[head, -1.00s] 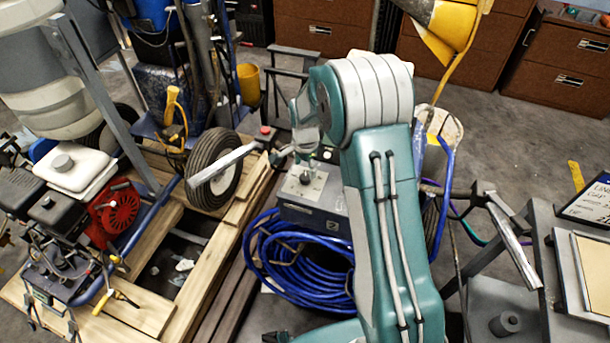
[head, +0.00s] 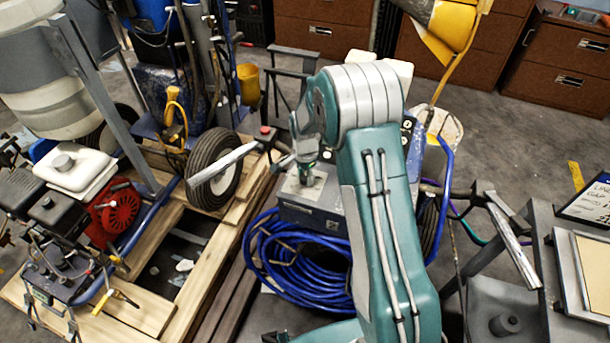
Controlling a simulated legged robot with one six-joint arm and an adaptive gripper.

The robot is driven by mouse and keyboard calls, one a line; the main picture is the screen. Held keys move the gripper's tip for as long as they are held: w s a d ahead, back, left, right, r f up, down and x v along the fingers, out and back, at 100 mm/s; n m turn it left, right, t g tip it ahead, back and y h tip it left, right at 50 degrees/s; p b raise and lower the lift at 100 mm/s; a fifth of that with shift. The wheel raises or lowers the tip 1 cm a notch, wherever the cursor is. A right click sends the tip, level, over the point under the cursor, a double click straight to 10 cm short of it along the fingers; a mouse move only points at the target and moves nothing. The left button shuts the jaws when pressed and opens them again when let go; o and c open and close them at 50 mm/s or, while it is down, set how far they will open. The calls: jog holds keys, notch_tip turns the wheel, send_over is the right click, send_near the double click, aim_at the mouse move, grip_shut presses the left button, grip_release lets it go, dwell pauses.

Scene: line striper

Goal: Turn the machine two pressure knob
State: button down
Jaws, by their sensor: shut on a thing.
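Machine two is a grey metal box (head: 312,217) in the middle of the head view, standing behind the coiled blue hose. A small light plate (head: 318,187) on its top carries the pressure knob. My gripper (head: 307,177) points down at this plate, its fingers shut on the knob. The fingers and wrist cover most of the knob, so its marking and angle cannot be read. My teal arm hides the right part of the machine.
A coiled blue hose (head: 290,262) lies in front of the machine. A handlebar with a red button (head: 266,131) and a black tire (head: 213,170) stand close on the left. A grey metal table (head: 560,285) is on the right. Wooden planks lie at left.

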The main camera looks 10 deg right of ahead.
jog(key=n, duration=0.6)
jog(key=shift+f, duration=0.1)
jog(key=n, duration=0.6)
jog(key=shift+n, duration=0.4)
jog(key=n, duration=0.6)
jog(key=shift+w, duration=0.1)
jog(key=n, duration=0.5)
jog(key=shift+n, duration=0.4)
jog(key=shift+c, duration=1.3)
grip_release()
